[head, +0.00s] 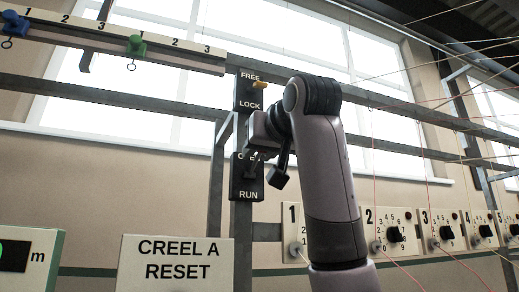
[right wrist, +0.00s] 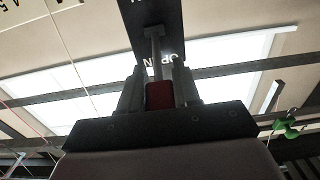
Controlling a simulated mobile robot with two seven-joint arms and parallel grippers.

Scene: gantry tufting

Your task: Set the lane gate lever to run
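The lane gate plate (head: 246,188) is a black panel on a grey post, marked OPEN at the top, partly covered, and RUN at the bottom. The lane gate lever (right wrist: 155,48) shows in the right wrist view as a grey stem running from the plate to a red grip (right wrist: 160,95). My right gripper (head: 258,158) is at the upper part of the plate. In the right wrist view its two fingers (right wrist: 160,88) flank the red grip closely and look shut on it. The stem crosses the word OPEN there. My left gripper is not in view.
A numbered rail (head: 110,42) holds blue and green sliders. Numbered dial panels (head: 390,230) line the right, with thin threads rising past them. A CREEL A RESET sign (head: 175,262) stands below left.

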